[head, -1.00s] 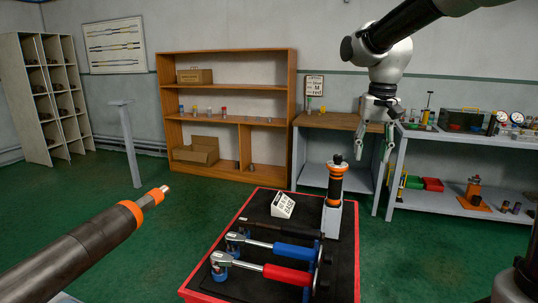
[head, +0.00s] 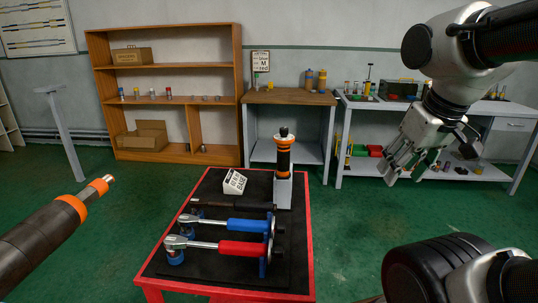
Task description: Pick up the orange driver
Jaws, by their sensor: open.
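The orange driver (head: 283,157), black with orange bands, stands upright in a grey holder (head: 283,192) at the back right of a red-edged table (head: 309,235). My gripper (head: 393,172) is to the right of the driver, apart from it, pointing down and left. Its fingers are open with nothing seen between them. The driver's lower end is hidden in the holder.
On the table's black top lie a blue-handled tool (head: 247,225), a red-handled tool (head: 241,248) and a white labelled block (head: 235,182). A dark pipe with an orange ring (head: 45,228) juts in at left. Shelves stand behind.

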